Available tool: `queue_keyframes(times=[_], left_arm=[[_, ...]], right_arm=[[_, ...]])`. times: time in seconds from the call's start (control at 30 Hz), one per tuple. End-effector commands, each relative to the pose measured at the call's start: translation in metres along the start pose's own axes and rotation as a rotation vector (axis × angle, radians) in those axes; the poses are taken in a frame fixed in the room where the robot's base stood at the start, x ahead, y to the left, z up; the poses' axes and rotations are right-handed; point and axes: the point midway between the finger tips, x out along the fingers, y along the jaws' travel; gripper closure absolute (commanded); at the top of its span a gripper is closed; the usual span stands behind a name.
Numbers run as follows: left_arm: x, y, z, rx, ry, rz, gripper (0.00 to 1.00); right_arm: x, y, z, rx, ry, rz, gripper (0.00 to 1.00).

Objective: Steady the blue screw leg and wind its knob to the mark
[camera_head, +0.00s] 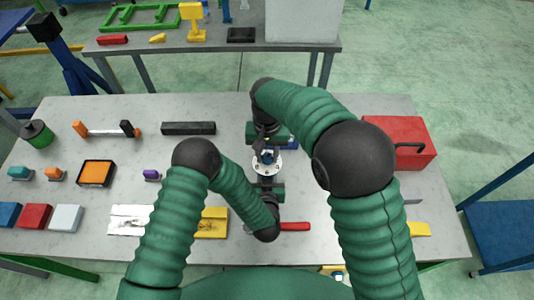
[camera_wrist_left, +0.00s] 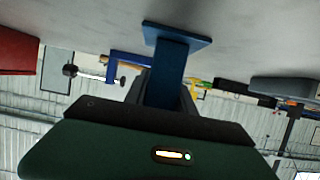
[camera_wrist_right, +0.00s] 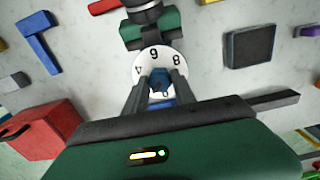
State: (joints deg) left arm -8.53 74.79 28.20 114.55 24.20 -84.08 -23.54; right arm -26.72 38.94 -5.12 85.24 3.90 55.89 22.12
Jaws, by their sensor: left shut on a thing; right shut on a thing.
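The blue screw leg (camera_wrist_left: 172,75) stands with its square foot plate (camera_wrist_left: 177,33) on the table; the left wrist view shows it upside down. My left gripper (camera_wrist_left: 164,92) is shut on its post, below the dial. The white numbered dial (camera_head: 262,169) surrounds the leg's top; 4, 6 and 8 show on it in the right wrist view (camera_wrist_right: 154,53). My right gripper (camera_wrist_right: 160,80) is shut from above on the blue knob (camera_wrist_right: 160,85) at the dial's centre. The target mark cannot be made out. In the head view my right wrist partly hides the knob.
A red toolbox (camera_head: 398,142) stands right of the leg. A black bar (camera_head: 188,128) and orange-topped box (camera_head: 96,173) lie to the left. A red-handled tool (camera_head: 294,226) and yellow block (camera_head: 212,222) lie near the front. Bare table (camera_head: 215,108) shows at the back.

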Motion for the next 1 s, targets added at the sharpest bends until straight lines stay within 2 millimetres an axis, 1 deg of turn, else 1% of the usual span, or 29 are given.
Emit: queue_keyframes(times=[0.03,0.5,0.7,1.0], left_arm=[[-0.0012,0.0001,0.0019,0.0,-0.003,0.001,1.0],[-0.0013,0.0002,0.002,0.001,-0.003,0.001,1.0],[-0.0013,0.0002,0.0021,0.001,-0.004,0.001,1.0],[-0.0012,0.0004,0.0021,0.002,-0.004,0.001,1.0]], right_arm=[[0.0012,0.0029,-0.003,0.045,0.007,0.003,1.0],[0.0024,0.0029,-0.002,0.463,0.005,0.004,1.0],[0.0028,0.0032,-0.0017,0.587,0.004,0.004,1.0],[0.0033,0.0025,-0.001,0.679,0.002,0.004,1.0]])
